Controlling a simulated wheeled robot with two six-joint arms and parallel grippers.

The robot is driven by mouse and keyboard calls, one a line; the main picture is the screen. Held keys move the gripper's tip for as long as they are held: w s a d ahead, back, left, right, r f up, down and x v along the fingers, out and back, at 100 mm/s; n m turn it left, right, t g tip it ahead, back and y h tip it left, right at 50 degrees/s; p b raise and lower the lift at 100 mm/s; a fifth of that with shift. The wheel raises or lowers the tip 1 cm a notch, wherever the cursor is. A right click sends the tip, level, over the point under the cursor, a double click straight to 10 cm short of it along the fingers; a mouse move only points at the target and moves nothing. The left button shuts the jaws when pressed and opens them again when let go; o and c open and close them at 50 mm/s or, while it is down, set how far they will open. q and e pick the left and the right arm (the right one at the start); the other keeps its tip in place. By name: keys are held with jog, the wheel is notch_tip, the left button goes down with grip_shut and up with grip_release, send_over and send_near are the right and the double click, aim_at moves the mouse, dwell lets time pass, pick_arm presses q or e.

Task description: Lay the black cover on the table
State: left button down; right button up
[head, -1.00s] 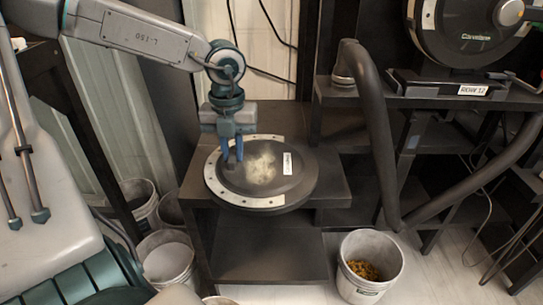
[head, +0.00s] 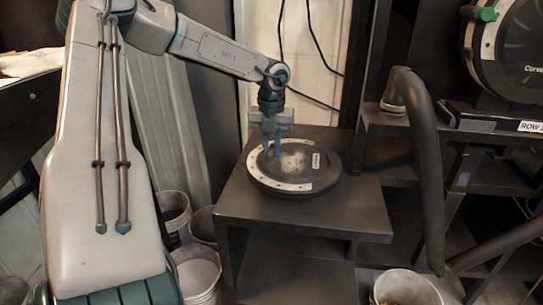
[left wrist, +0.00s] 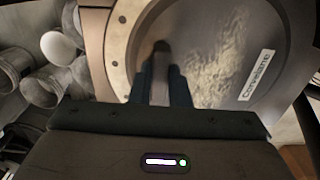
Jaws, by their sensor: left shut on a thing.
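The black cover (head: 318,178) is a round dark disc with a pale, bolt-dotted band along its left side. It has a light dusty patch and a small white label. It lies flat over the back part of the dark table (head: 300,213); I cannot tell whether it touches the top all round. My left gripper (head: 271,152) points down and is shut on a part of the cover left of its middle. In the left wrist view the fingers (left wrist: 162,85) close on a narrow dark piece above the cover (left wrist: 220,85). My right gripper is not in view.
A thick black hose (head: 420,150) rises right of the table, beside a shelf with a round seed meter (head: 505,55). Several buckets stand on the floor at left, one being a white bucket (head: 198,278). Another bucket (head: 408,287) stands at front right. The table's front is bare.

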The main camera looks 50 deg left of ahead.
pick_arm(q)
jog(key=shift+w+a+f, duration=0.2)
jog(key=shift+a+f, duration=0.05)
jog(key=shift+f, duration=0.1)
jog(key=shift+f+b, duration=0.8)
jog(key=shift+f, duration=0.85)
jog(key=c, duration=1.4)
grip_release()
jog(key=shift+r, duration=0.1)
jog(key=shift+o, duration=0.2)
jog(key=shift+r, duration=0.1)
